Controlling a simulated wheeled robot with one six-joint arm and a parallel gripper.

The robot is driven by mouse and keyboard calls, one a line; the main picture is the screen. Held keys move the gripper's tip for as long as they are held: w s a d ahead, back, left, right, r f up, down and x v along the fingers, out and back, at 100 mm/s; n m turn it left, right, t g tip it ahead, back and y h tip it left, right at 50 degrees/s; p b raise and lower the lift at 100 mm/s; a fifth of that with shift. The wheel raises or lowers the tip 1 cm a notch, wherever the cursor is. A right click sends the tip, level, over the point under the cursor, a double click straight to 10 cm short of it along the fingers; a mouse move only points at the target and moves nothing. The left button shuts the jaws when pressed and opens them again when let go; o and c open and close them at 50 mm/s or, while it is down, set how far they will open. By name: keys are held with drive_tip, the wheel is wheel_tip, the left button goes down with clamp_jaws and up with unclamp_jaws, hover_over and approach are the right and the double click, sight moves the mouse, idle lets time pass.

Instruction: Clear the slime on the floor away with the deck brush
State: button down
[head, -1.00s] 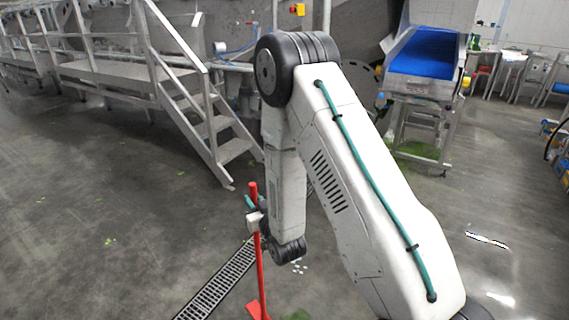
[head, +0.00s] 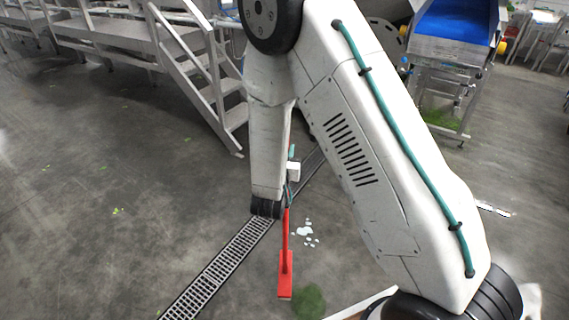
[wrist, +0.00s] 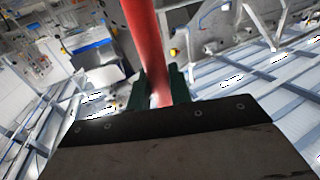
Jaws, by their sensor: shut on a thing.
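The deck brush (head: 285,262) is red, with a long handle and a flat red head, and stands nearly upright beside the floor drain in the head view. My gripper (wrist: 160,87) is shut on its red handle (wrist: 143,35), with a dark green finger on each side in the wrist view. The upper handle is hidden behind my arm in the head view. A dark green slime patch (head: 308,301) lies on the floor just right of and nearer than the brush head. I cannot tell whether the bristles touch the floor.
A long drain grate (head: 222,268) crosses the floor beside the brush. Small whitish puddles (head: 305,231) lie right of the handle. Metal steps (head: 205,90) stand at back left, and a blue conveyor (head: 452,22) at back right with green matter beneath. The left floor is mostly open.

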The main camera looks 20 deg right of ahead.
drive_tip(key=s+a+m+g+h, duration=0.2)
drive_tip(key=s+m+g+h, duration=0.2)
drive_tip(key=s+h, duration=0.1)
drive_tip(key=shift+s+a+r+g, duration=0.3)
drive_tip(key=shift+s+a+r, duration=0.05)
drive_tip(key=shift+s, duration=0.4)
drive_tip(key=shift+f, duration=2.5)
